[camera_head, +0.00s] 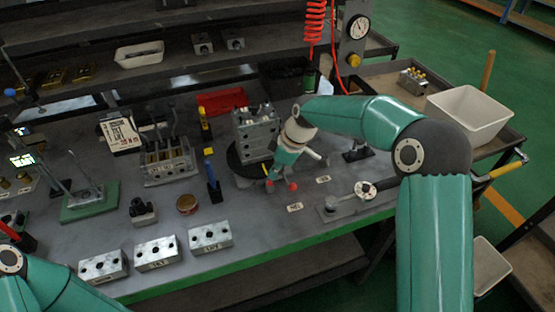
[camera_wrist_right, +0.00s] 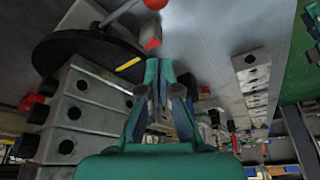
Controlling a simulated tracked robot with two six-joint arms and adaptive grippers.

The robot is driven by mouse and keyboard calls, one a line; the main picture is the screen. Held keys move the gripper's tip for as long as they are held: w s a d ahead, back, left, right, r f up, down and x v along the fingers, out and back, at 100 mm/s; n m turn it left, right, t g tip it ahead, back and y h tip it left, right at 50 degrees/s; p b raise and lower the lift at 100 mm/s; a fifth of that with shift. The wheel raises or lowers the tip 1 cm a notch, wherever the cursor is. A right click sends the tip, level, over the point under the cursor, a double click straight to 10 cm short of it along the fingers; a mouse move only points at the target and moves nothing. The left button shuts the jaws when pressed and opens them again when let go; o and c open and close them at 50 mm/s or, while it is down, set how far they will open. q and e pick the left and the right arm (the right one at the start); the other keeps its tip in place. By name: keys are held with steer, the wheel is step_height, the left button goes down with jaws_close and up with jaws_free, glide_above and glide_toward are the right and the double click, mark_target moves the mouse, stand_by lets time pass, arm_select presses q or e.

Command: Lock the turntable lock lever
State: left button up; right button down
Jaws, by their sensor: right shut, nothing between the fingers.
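The black turntable (camera_head: 240,168) carries a grey metal valve block (camera_head: 255,132) with round ports. The turntable also shows at the upper left of the right wrist view (camera_wrist_right: 62,48), with a yellow mark on it. The lock lever's red ball knob (camera_head: 293,186) is at the front right of the turntable; its grey rod and knob (camera_wrist_right: 155,4) show at the top of the wrist view. A small red marker (camera_wrist_right: 151,43) sits by the disc edge. My right gripper (camera_wrist_right: 163,72) is shut and empty, pointing down beside the block, apart from the knob. My left gripper is out of view.
A crank wheel (camera_head: 365,190) on a bracket stands to the right. Several drilled blocks (camera_head: 157,253) line the front edge. A blue-handled tool (camera_head: 213,185) stands left of the turntable. A white bin (camera_head: 468,115) is at the right. Bare bench lies in front of the turntable.

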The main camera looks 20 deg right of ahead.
steer(key=shift+x, duration=1.05)
steer(key=d, duration=0.1)
steer(key=s+d+p, duration=0.1)
steer(key=shift+s+d+f, duration=0.3)
steer(key=shift+f, duration=0.05)
steer(key=shift+s+d+f, duration=0.2)
steer(key=shift+d, duration=0.1)
